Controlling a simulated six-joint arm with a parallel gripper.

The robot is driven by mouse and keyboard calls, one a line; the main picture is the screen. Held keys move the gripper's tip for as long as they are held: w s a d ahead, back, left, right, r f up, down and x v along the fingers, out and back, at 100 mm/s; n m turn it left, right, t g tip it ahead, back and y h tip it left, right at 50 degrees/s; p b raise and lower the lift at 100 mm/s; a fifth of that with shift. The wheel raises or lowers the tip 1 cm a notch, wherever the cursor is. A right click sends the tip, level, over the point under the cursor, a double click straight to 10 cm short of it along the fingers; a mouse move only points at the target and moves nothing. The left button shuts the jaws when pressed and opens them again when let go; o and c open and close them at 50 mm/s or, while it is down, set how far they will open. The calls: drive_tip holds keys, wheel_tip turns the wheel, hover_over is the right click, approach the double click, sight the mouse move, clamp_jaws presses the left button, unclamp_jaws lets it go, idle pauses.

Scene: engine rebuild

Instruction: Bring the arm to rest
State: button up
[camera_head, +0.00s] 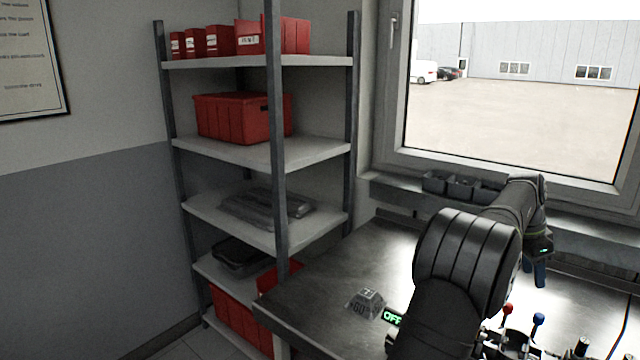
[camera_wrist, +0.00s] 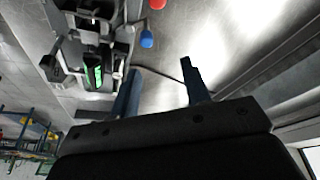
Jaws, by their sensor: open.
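My arm reaches over the metal bench (camera_head: 345,262) in the head view, bent at a large dark joint. My gripper (camera_head: 537,272) hangs beyond that joint, its blue fingers partly visible above the bench near the window. In the wrist view my gripper (camera_wrist: 160,88) shows two blue fingers spread apart with nothing between them. The bench surface (camera_wrist: 205,30) shows past the fingertips.
A grey block (camera_head: 366,304) and a green-lit display (camera_head: 393,317) are on the bench. Red-knob (camera_head: 507,308) and blue-knob (camera_head: 538,319) levers stand near my arm; the wrist view also shows this equipment (camera_wrist: 95,70). A shelf rack (camera_head: 277,150) stands left; dark bins (camera_head: 460,187) line the sill.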

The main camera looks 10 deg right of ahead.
drive_tip(key=shift+s+d+f+n+t, duration=0.55)
drive_tip(key=shift+f+n, duration=0.7)
drive_tip(key=shift+f, duration=0.3)
drive_tip(key=shift+s+d+f+n+t, duration=0.45)
drive_tip(key=shift+s+d+f+n, duration=0.2)
drive_tip(key=shift+f+n, duration=0.8)
drive_tip(key=shift+s+d+f+n+t, duration=0.6)
drive_tip(key=shift+f+n, duration=0.5)
drive_tip(key=shift+f, duration=0.55)
drive_tip(key=shift+o, duration=0.5)
drive_tip(key=o, duration=1.1)
drive_tip(key=shift+o, duration=0.3)
drive_tip(key=shift+d+r, duration=0.1)
drive_tip(key=shift+r, duration=0.15)
wheel_tip(320, 180, up, 13)
drive_tip(key=s+a+m+g+y, duration=0.1)
drive_tip(key=s+m+g+y, duration=0.15)
drive_tip(key=m, duration=1.15)
wheel_tip(320, 180, down, 10)
drive_tip(key=shift+w+r+y, duration=0.2)
drive_tip(key=shift+w+y, duration=0.2)
drive_tip(key=shift+y, duration=0.05)
